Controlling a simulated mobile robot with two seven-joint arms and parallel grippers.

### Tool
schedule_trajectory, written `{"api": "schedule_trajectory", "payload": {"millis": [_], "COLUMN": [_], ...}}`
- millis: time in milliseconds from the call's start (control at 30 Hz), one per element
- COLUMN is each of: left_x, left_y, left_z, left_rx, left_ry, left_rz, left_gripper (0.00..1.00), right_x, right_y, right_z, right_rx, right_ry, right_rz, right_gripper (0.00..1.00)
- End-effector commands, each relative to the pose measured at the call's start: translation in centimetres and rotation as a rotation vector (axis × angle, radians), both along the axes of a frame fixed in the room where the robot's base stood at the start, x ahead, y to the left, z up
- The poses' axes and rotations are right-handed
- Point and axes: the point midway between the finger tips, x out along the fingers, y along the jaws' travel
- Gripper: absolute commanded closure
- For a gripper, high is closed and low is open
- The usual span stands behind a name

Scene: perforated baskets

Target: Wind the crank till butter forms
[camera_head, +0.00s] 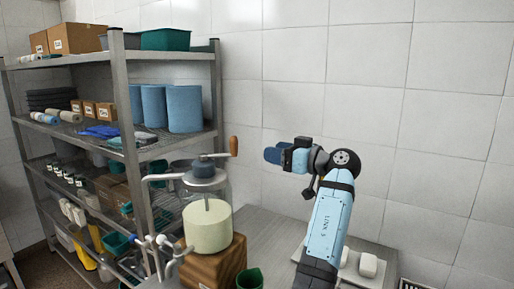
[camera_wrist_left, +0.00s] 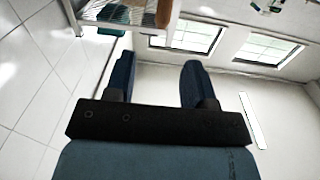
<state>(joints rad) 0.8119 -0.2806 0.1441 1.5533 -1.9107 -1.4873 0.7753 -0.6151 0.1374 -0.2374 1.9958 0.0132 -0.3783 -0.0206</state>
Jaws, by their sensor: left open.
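The butter churn is a clear jar with pale cream-coloured contents (camera_head: 208,226), standing on a wooden block (camera_head: 216,262) in the head view. A grey gear housing (camera_head: 204,171) tops the jar. Its metal crank reaches right to an upright brown wooden handle (camera_head: 233,146). My left gripper (camera_head: 273,155) is to the right of the handle, apart from it, at about the same height in the picture. In the left wrist view its two dark blue fingers (camera_wrist_left: 157,78) are spread with nothing between them. My right gripper is not in view.
A metal shelf rack (camera_head: 132,125) with boxes, blue rolls and bins stands behind and left of the churn. A green cup (camera_head: 250,279) is at its lower right. Bare tiled wall is at the right.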

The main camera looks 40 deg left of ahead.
Motion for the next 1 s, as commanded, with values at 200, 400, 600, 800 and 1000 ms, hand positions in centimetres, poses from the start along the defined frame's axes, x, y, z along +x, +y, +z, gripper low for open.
{"api": "schedule_trajectory", "payload": {"millis": [200, 400, 600, 800, 1000], "left_x": [-0.8, -1.1, -1.6, -1.9, -2.0], "left_y": [1.2, 4.6, 9.0, 12.3, 13.9], "left_z": [-0.2, 0.0, 0.0, -0.1, -0.3], "left_rx": [-0.002, -0.001, -0.001, -0.001, -0.001], "left_ry": [-0.05, -0.047, -0.047, -0.045, -0.046], "left_rz": [0.036, 0.036, 0.034, 0.032, 0.031], "left_gripper": [0.5, 0.5, 0.5, 0.5, 0.5], "right_x": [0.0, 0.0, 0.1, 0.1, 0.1], "right_y": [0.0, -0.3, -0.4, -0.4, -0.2], "right_z": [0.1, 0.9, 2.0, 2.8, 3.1], "right_rx": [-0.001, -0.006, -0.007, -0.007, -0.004], "right_ry": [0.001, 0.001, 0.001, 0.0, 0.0], "right_rz": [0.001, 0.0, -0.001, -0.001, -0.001], "right_gripper": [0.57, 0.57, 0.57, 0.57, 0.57]}}
